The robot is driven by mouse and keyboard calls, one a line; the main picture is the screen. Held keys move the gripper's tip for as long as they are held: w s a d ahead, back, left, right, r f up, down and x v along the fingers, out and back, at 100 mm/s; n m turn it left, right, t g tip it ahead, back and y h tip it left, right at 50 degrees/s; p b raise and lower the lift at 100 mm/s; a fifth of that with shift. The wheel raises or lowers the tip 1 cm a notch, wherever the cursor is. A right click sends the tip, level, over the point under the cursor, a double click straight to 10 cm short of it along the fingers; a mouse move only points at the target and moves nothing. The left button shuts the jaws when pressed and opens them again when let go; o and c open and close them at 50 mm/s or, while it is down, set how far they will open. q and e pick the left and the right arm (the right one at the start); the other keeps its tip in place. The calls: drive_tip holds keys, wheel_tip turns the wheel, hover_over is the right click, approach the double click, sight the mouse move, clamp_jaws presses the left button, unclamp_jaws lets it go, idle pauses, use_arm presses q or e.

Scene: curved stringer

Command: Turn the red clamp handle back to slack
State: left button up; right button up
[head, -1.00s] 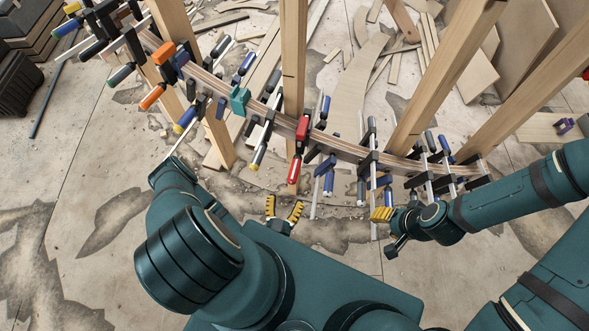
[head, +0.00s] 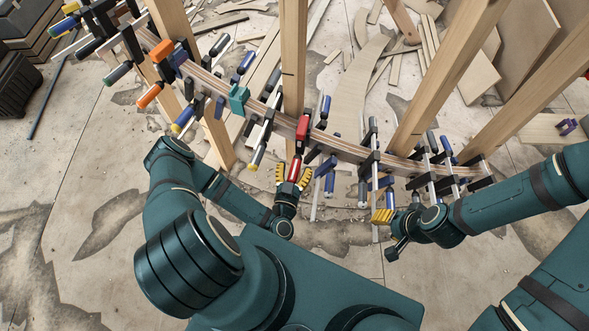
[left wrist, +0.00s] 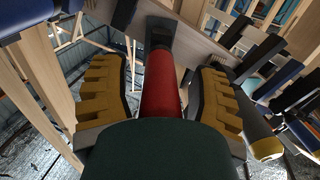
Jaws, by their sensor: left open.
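The red clamp handle (head: 294,171) hangs below the red clamp (head: 302,129) on the curved wooden stringer, near the middle of the head view. My left gripper (head: 293,175) is open, with its yellow fingers on either side of the handle. In the left wrist view the red handle (left wrist: 160,85) stands between the two yellow fingers, with a visible gap on each side. The near end of the handle is hidden by my gripper's body there. My right gripper (head: 382,215) is at the right below the stringer; its yellow pads show, but its opening is unclear.
The laminated stringer (head: 345,149) curves across the view on wooden posts (head: 293,65). Several other clamps crowd it, among them a teal one (head: 239,98) to the left and blue-handled ones (head: 329,183) close to the right. The floor in front is mostly clear.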

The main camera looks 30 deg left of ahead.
use_arm(q)
clamp_jaws()
